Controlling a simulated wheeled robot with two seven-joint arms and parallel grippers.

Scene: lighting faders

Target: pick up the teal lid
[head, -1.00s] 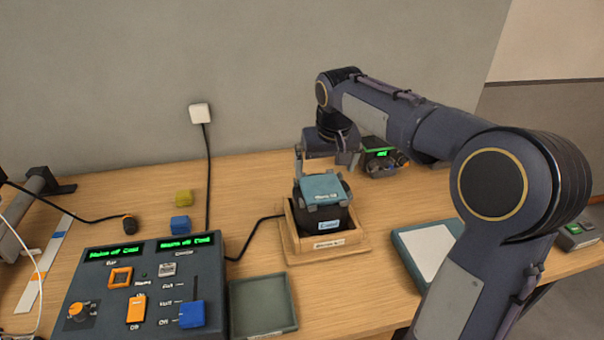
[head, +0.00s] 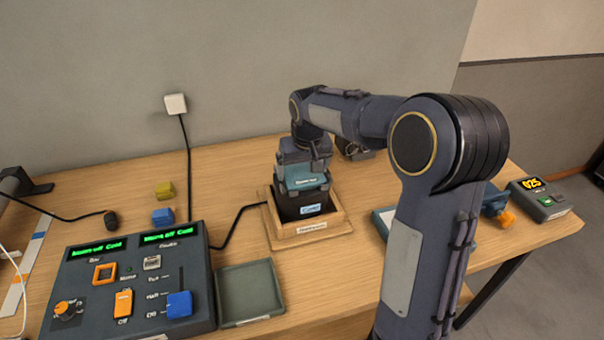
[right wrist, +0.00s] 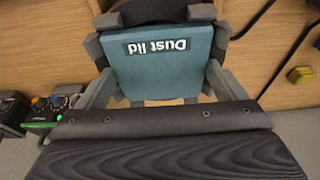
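The teal lid (head: 305,178) sits on top of a dark box (head: 298,205) that stands in a wooden tray (head: 309,230). In the right wrist view the lid (right wrist: 160,72) fills the upper middle, with its white "Dust lid" label upside down. My right gripper (head: 303,166) is low over the lid and hides part of its top. In the right wrist view its fingers (right wrist: 158,58) are spread wide, one beside each side edge of the lid; firm contact is not clear. My left gripper is not in view.
A control panel (head: 125,285) with knobs and sliders stands at front left, beside an empty grey-green tray (head: 250,292). Yellow (head: 165,190) and blue (head: 163,216) blocks lie behind the panel. A small device with a yellow display (head: 540,195) stands at right.

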